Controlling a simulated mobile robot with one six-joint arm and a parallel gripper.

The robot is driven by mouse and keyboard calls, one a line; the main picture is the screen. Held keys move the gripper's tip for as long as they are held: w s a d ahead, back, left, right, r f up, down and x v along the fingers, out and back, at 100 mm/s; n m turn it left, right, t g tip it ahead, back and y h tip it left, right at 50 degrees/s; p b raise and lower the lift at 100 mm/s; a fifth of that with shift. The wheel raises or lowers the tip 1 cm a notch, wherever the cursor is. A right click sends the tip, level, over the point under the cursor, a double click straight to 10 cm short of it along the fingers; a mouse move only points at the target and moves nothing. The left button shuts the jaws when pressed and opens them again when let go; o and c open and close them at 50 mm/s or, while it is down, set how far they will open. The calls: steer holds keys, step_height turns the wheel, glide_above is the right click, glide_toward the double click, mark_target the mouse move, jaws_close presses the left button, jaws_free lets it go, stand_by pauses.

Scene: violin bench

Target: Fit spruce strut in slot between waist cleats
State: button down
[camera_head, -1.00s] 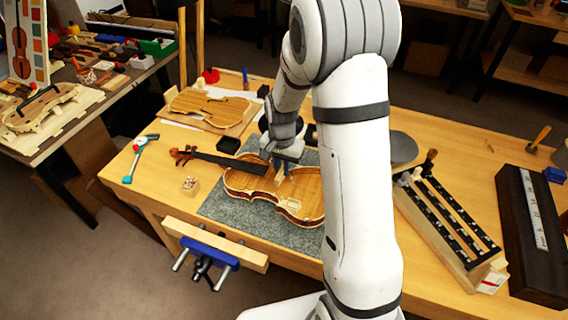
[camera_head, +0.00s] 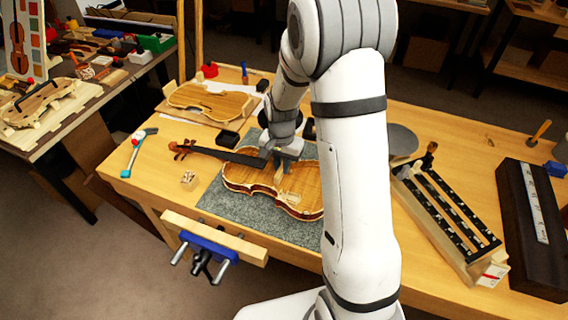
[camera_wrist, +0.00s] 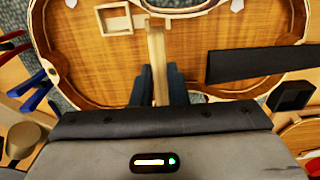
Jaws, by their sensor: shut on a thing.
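The open violin body (camera_head: 304,202) lies on the grey mat (camera_head: 225,207), and its inside fills the upper part of the wrist view (camera_wrist: 215,28). My gripper (camera_head: 283,165) is over the middle of the body, with its dark blue fingers (camera_wrist: 159,86) shut on the pale spruce strut (camera_wrist: 157,48). The strut points away from the fingers toward the far edge of the waist. A pale rectangular wooden frame (camera_wrist: 115,32), perhaps the cleats, lies beside the strut's far end. I cannot tell whether the strut touches the cleats or the body.
The black fingerboard (camera_head: 233,156) extends from the body toward the scroll. A small wooden block (camera_head: 189,180), a black tray (camera_head: 228,139) and another violin plate (camera_head: 212,101) stand nearby. A blue vise (camera_head: 207,246) is at the front edge. A slatted rack (camera_head: 447,217) stands right of my arm.

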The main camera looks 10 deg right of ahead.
steer(key=shift+f+b, duration=1.7)
steer(key=shift+f, duration=0.5)
steer(key=c, duration=1)
jaws_free()
steer(key=shift+c, duration=0.2)
steer(key=shift+r, duration=0.15)
steer(key=shift+r+p, duration=2.05)
steer(key=shift+r, duration=0.85)
